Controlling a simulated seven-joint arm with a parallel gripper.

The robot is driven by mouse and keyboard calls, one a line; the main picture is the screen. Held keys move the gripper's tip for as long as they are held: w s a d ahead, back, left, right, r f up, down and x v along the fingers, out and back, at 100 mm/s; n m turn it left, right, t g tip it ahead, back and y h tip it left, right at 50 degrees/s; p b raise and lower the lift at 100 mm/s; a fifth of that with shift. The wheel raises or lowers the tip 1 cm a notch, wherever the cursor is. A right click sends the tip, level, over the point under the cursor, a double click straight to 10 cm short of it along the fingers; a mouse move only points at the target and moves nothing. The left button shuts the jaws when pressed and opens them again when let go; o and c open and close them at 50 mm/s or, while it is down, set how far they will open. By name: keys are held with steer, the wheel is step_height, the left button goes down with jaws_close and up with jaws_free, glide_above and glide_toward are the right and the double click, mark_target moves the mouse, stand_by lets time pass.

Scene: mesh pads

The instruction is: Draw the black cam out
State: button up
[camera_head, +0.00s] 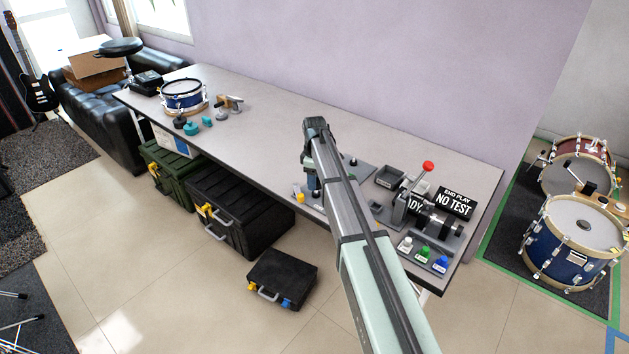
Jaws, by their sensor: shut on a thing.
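My arm crosses the view from the bottom and bends down over the near edge of the table. My gripper (313,188) is low over a grey plate (365,171), mostly hidden behind my arm. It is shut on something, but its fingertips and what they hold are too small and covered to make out. A small black knob-like piece (353,161) stands on the grey plate, right of my arm. I cannot tell whether it is the black cam. A small yellow piece (299,197) is just left of the gripper.
A blue drum (182,94) and small parts are at the table's far left. The table's middle (265,125) is clear.

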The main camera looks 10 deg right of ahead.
steer(key=shift+r, duration=0.1)
steer(key=shift+r, duration=1.4)
